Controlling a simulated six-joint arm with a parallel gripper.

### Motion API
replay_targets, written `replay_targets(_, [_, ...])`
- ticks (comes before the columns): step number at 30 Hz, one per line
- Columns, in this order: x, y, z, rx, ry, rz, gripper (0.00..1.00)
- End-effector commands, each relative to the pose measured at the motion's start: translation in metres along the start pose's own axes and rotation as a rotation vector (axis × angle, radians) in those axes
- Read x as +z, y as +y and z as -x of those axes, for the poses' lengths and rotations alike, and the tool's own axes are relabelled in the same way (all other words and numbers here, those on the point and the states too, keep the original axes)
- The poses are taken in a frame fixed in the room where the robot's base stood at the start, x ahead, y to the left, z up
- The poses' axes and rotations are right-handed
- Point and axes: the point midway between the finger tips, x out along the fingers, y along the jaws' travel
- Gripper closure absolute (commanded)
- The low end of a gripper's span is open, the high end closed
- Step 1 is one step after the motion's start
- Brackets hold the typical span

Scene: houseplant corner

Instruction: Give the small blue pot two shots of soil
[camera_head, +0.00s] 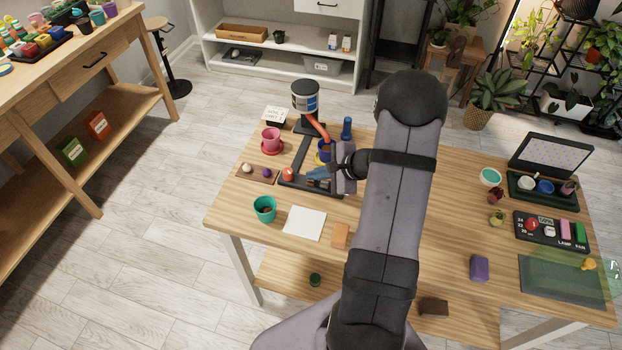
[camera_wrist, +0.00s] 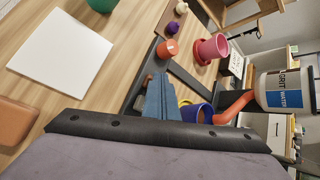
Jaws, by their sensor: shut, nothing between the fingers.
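The small blue pot (camera_head: 328,152) stands below the orange spout (camera_head: 316,127) of the dispenser (camera_head: 305,97), partly hidden by my arm. In the wrist view the blue pot (camera_wrist: 203,114) shows a yellow part at its near side. The dispenser's drum (camera_wrist: 286,90) carries a label reading "GRIT" and "WATER". An orange knob (camera_head: 288,174) sits on the dispenser's dark base; it also shows in the wrist view (camera_wrist: 167,48). My gripper (camera_head: 311,172) has blue fingers, shut and empty, between the knob and the pot. They also show in the wrist view (camera_wrist: 161,84). The pot's inside is hard to see.
A pink pot (camera_head: 271,138) on a red saucer and a small board (camera_head: 258,178) with a white and a purple ball lie left. A teal pot (camera_head: 264,207), white sheet (camera_head: 304,223) and orange block (camera_head: 341,236) lie in front. A blue cylinder (camera_head: 347,127) stands behind.

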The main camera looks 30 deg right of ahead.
Motion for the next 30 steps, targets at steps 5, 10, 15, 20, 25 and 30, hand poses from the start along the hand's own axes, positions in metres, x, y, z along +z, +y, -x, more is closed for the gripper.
replay_targets(5, [0.003, -0.002, 0.004, 0.001, 0.001, 0.000, 1.00])
replay_targets(10, [0.007, -0.006, 0.010, 0.001, 0.001, 0.000, 1.00])
replay_targets(15, [0.009, -0.009, 0.013, 0.001, 0.000, -0.001, 1.00])
replay_targets(20, [0.009, -0.009, 0.013, 0.001, 0.000, -0.001, 1.00])
replay_targets(25, [0.009, -0.009, 0.013, 0.001, 0.000, 0.000, 1.00])
replay_targets(30, [0.012, -0.012, 0.017, 0.000, 0.000, 0.000, 1.00])
